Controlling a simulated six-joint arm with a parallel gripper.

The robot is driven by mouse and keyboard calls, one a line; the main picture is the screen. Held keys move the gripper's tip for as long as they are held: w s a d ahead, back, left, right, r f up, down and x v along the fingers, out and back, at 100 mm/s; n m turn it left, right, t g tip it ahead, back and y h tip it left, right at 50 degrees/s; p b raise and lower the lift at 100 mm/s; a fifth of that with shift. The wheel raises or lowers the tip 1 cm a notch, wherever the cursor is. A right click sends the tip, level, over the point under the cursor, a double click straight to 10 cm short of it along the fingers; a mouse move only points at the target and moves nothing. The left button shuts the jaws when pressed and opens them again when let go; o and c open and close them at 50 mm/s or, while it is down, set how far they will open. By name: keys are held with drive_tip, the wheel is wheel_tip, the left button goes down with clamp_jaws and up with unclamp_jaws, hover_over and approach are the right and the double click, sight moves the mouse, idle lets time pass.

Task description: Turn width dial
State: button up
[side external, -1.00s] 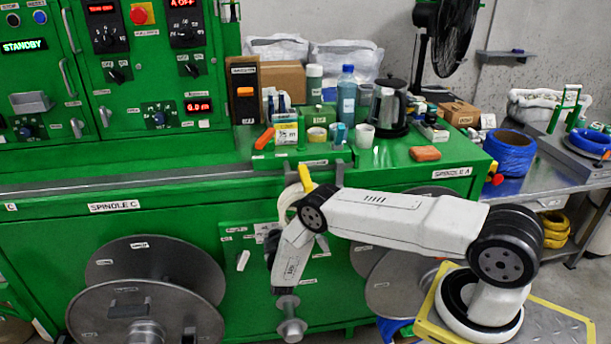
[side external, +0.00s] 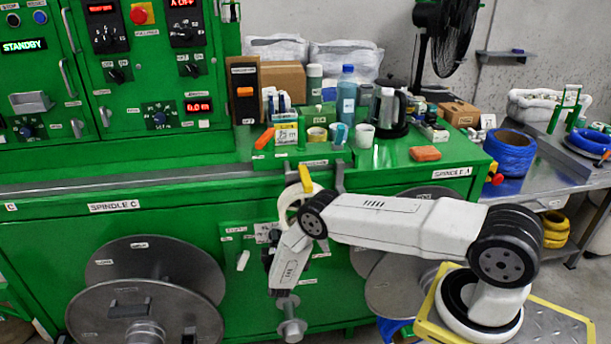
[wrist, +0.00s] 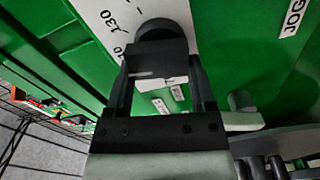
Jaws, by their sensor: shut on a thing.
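The width dial (wrist: 160,28) is a black round knob on a white scale plate (wrist: 108,14) with printed numbers, 130 among them. It shows at the top middle of the wrist view. My gripper (wrist: 160,68) is shut on the dial, with its two black fingers on either side. The blocky dark part between the fingers partly hides the knob, so its exact setting is unclear. In the side view my gripper (side external: 268,254) is at the green front panel, below the small white plate, and the dial itself is hidden behind it.
A white lever (side external: 243,260) is on the panel left of my gripper, and a metal spool-like part (side external: 291,322) sticks out below. Large grey spindle discs (side external: 150,300) stand at the lower left. Bottles and boxes crowd the green top above. A JOG label (wrist: 292,17) is at the right of the wrist view.

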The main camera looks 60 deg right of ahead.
drive_tip(key=shift+f+n, duration=0.15)
drive_tip(key=shift+n, duration=0.95)
drive_tip(key=o, duration=1.2)
drive_tip(key=shift+a, duration=0.1)
drive_tip(key=v, duration=0.7)
drive_tip(key=shift+s+a, duration=0.25)
drive_tip(key=shift+s, duration=0.05)
